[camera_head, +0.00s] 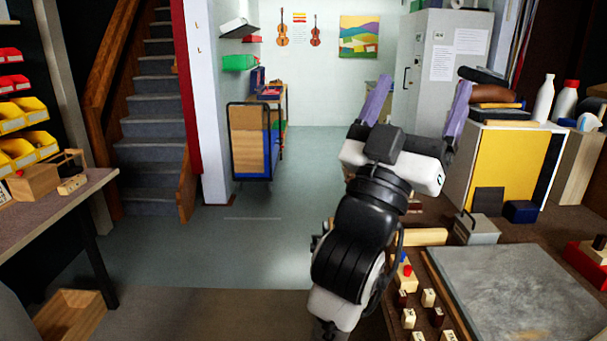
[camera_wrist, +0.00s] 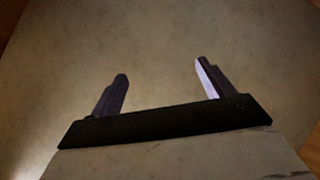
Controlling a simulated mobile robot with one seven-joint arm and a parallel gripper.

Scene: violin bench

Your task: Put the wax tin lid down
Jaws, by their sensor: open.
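My gripper (camera_head: 424,84) is raised above the bench in the head view, its two purple fingers spread wide apart. In the wrist view my gripper (camera_wrist: 162,72) is open, with nothing between the fingers. A plain grey-beige surface fills most of that view behind them. I cannot make out a wax tin lid in either view. A small grey metal box (camera_head: 479,232) stands on the bench right of my arm; I cannot tell whether it is the wax tin. My arm hides part of the bench.
A grey slab (camera_head: 515,290) lies on the right-hand bench, with several small labelled blocks (camera_head: 428,297) left of it. A yellow-fronted cabinet (camera_head: 503,165) and white bottles (camera_head: 544,98) stand behind. Another bench (camera_head: 60,205) is at left. Open floor (camera_head: 225,245) lies between.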

